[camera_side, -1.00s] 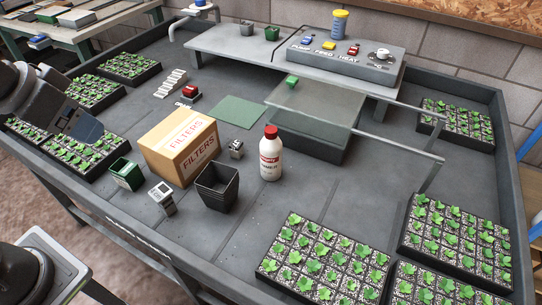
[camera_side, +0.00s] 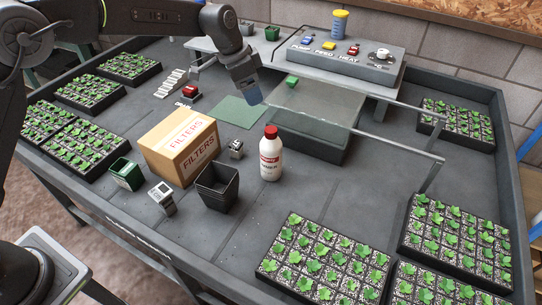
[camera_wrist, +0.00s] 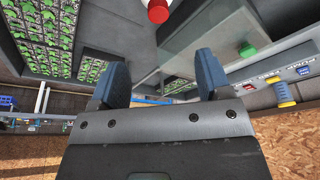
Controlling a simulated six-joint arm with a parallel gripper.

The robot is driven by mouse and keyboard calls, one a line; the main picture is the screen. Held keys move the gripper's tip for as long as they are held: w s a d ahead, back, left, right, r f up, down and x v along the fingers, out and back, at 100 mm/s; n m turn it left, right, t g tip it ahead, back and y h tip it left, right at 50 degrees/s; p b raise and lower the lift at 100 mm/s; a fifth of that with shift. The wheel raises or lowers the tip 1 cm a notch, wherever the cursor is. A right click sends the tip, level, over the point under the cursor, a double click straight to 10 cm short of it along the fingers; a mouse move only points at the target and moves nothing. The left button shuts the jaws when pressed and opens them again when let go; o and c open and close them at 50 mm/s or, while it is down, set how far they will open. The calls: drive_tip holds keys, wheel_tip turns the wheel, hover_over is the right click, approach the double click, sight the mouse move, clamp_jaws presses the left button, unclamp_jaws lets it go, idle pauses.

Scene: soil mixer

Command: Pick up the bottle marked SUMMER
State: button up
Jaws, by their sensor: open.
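A white bottle (camera_side: 271,158) with a red cap and a red label band stands upright on the bench, right of the black pot. Its label is too small to read in the side view. My gripper (camera_side: 253,98) is open and empty, high above the bench near the green mat, behind and left of the bottle and apart from it. In the wrist view the open fingers (camera_wrist: 161,82) show with nothing between them. The bottle's red cap (camera_wrist: 158,11) shows at the top edge there, its body mostly cut off.
A FILTERS box (camera_side: 180,147), a black pot (camera_side: 217,187) and a green pot (camera_side: 126,174) stand left of the bottle. A glass-topped box (camera_side: 315,110) with a rail is behind it. Seedling trays (camera_side: 325,260) sit at the front right. Bench right of the bottle is clear.

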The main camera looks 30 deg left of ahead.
sight(271, 129)
drive_tip(key=x, duration=1)
drive_tip(key=shift+w+d+f, duration=0.2)
drive_tip(key=shift+w, duration=0.1)
drive_tip(key=shift+x, duration=2.65)
drive_tip(key=shift+s+d, duration=0.15)
drive_tip(key=shift+c, duration=0.4)
clamp_jaws()
drive_tip(key=shift+r, duration=0.15)
